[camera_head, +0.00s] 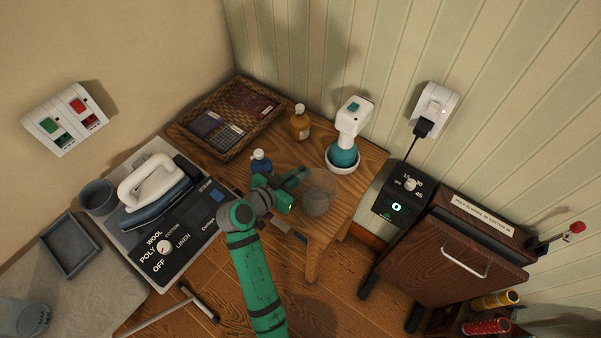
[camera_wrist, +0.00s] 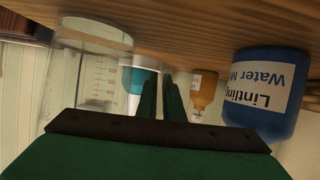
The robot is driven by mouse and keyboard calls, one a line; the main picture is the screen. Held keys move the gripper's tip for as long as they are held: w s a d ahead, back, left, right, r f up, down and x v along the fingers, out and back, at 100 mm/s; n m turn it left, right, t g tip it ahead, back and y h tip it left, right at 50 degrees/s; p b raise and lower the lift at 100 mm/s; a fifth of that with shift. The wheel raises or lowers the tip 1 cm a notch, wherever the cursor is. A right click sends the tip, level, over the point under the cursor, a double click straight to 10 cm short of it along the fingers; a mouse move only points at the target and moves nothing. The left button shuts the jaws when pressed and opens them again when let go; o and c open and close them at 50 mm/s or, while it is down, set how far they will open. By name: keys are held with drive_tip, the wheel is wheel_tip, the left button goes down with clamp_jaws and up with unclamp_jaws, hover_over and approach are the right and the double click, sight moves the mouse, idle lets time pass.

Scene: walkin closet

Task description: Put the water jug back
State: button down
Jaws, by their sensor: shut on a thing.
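The clear water jug (camera_head: 319,190) is at the front right part of the wooden table (camera_head: 367,172). In the wrist view, which is upside down, the jug (camera_wrist: 88,72) is large at the left and shows graduation marks. My gripper (camera_head: 298,178) is beside the jug on its left, with its fingers (camera_wrist: 162,95) close together. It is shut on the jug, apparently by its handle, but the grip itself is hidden. I cannot tell whether the jug touches the table.
A blue bottle (camera_head: 261,162) labelled Lintling Water stands near my gripper. Behind are an amber bottle (camera_head: 300,123), a teal-and-white sprayer in a white dish (camera_head: 341,168) and a wicker tray (camera_head: 188,137). An iron (camera_head: 158,186) rests at left. A control box (camera_head: 393,207) is at right.

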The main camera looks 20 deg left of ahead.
drive_tip(key=shift+f, duration=0.1)
drive_tip(key=c, duration=1.9)
unclamp_jaws()
drive_tip(key=v, duration=1.2)
